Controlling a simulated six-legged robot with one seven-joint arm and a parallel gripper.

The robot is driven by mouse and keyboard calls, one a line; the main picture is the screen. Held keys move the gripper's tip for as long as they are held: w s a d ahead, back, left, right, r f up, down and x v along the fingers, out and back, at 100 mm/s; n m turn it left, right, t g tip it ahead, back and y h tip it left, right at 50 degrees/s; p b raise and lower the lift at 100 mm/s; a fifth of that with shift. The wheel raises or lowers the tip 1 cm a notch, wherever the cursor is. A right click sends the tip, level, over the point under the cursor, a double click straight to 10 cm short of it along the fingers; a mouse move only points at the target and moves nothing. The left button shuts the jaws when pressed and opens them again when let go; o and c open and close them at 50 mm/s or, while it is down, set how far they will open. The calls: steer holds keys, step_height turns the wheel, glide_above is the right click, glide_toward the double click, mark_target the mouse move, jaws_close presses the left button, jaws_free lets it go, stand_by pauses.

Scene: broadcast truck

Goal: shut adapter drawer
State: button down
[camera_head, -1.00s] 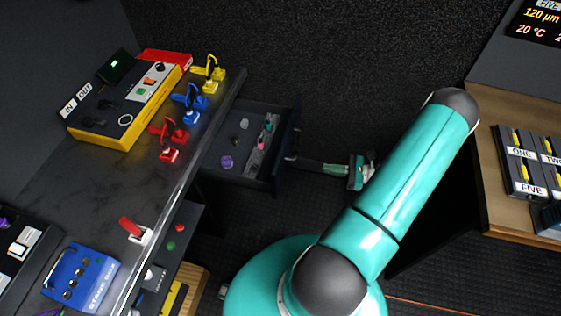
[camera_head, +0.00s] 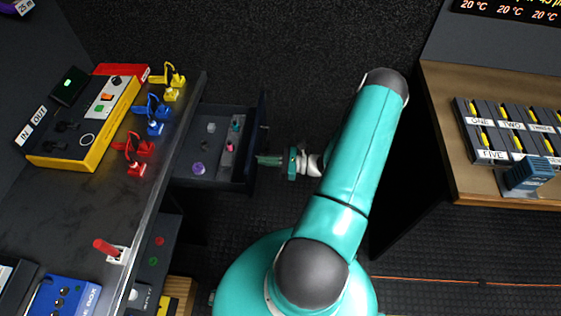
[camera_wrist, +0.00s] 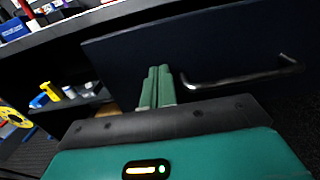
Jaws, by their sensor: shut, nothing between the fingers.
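The adapter drawer (camera_head: 210,170) stands open under the left desk, with several small adapters inside. Its dark front panel (camera_wrist: 200,45) fills the upper wrist view, with a silver bar handle (camera_wrist: 245,79) to the right of my fingers. My gripper (camera_wrist: 157,72) is shut and empty, its two green fingers side by side and pointing at the panel. In the head view my gripper (camera_head: 262,160) is at the outer face of the drawer front, close to the handle. I cannot tell whether the fingertips touch the panel.
The left desk (camera_head: 75,215) holds a yellow and red box (camera_head: 90,120), coloured levers (camera_head: 155,115) and a blue stage box (camera_head: 62,298). A wooden desk (camera_head: 500,190) with labelled switches stands at right. Dark floor lies between the desks.

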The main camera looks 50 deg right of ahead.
steer(key=shift+w+a, duration=0.35)
steer(key=shift+w, duration=0.1)
steer(key=shift+w, duration=0.1)
